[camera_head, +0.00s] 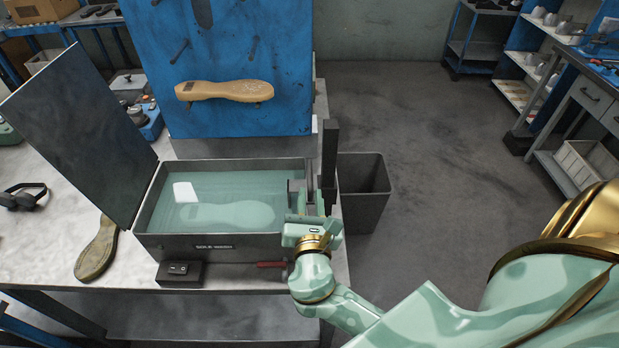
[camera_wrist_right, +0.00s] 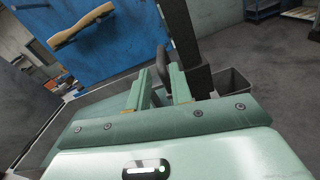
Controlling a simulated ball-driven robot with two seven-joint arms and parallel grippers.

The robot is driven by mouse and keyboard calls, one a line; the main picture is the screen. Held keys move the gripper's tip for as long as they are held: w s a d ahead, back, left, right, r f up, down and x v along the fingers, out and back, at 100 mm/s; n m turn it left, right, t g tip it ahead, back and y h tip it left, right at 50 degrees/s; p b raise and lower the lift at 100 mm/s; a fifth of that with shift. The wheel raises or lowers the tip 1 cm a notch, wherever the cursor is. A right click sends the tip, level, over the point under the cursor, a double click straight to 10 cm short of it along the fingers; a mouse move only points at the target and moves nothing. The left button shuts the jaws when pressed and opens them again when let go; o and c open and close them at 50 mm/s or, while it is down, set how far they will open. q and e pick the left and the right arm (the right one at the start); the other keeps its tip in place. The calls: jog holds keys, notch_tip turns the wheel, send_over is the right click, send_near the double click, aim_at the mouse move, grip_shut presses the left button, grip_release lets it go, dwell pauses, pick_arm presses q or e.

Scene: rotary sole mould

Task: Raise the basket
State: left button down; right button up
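A grey wash tank (camera_head: 215,247) marked "SOLE WASH" stands on the bench, filled with greenish water. A pale sole (camera_head: 230,215) lies under the water; I cannot make out the basket around it. A dark handle (camera_wrist_right: 161,62) rises at the tank's right end and may belong to the basket. My right gripper (camera_head: 312,198) is at that right end, and it also shows in the right wrist view (camera_wrist_right: 160,82). Its fingers are apart, with the handle showing in the gap between them. I see no clear contact. My left gripper is out of view.
A dark upright post (camera_head: 329,160) stands close beside my right gripper. The raised lid (camera_head: 80,125) leans left. A blue panel (camera_head: 220,120) holding a tan sole (camera_head: 225,91) stands behind. A grey bin (camera_head: 364,195) is on the right, with open floor beyond.

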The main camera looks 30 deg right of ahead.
jog(key=x, duration=0.5)
jog(key=shift+w+d, duration=0.2)
jog(key=shift+w, duration=0.05)
grip_shut()
notch_tip(320, 180, up, 11)
jog(key=p, duration=1)
jog(key=shift+f, duration=0.2)
